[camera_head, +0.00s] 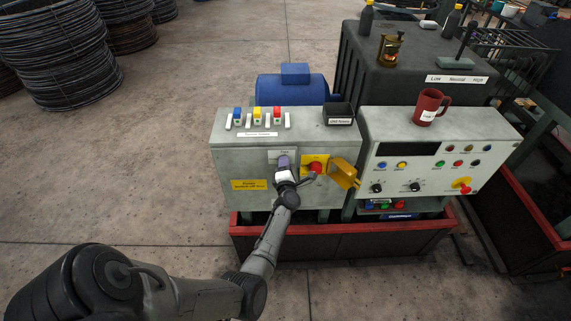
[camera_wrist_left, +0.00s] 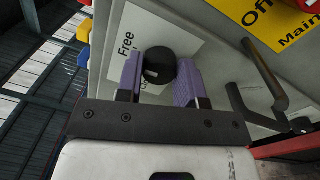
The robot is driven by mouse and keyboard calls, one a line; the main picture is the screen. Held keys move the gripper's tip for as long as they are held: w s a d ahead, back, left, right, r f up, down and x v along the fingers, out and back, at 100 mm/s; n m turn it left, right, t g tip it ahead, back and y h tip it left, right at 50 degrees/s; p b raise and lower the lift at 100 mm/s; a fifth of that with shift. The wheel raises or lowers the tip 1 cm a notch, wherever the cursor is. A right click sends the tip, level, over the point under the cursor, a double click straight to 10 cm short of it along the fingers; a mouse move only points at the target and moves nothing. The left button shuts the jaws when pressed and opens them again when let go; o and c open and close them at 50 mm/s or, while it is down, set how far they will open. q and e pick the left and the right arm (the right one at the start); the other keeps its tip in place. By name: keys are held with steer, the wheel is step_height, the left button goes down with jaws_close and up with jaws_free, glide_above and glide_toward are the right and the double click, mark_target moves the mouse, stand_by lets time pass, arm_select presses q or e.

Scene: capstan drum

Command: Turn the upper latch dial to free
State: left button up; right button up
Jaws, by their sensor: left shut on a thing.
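The upper latch dial (camera_wrist_left: 160,66) is a round black knob with a small pale mark on its face. It sits on a white label plate (camera_wrist_left: 137,30) reading "Free", with more lettering partly hidden behind the knob. My left gripper (camera_wrist_left: 159,78) has its two purple fingers on either side of the dial, shut on it. In the head view my left gripper (camera_head: 284,161) is at the front of the grey cabinet and hides the dial. I cannot tell which marking the dial points to. My right gripper is not in view.
A red button on a yellow plate (camera_head: 316,168) and an open yellow cover (camera_head: 343,173) are close right of the gripper. A dark bent handle (camera_wrist_left: 262,95) juts out beside it. A red mug (camera_head: 428,107) stands on the right console (camera_head: 440,150). A black bin (camera_head: 339,113) sits on the cabinet.

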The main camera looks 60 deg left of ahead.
arm_select(q)
steer(key=shift+m, duration=0.5)
steer(key=o, duration=0.9)
steer(key=shift+d, duration=0.1)
steer(key=shift+s+d+p, duration=0.2)
steer(key=shift+p, duration=0.2)
steer(key=shift+p+v, duration=1.9)
steer(key=shift+v, duration=4.65)
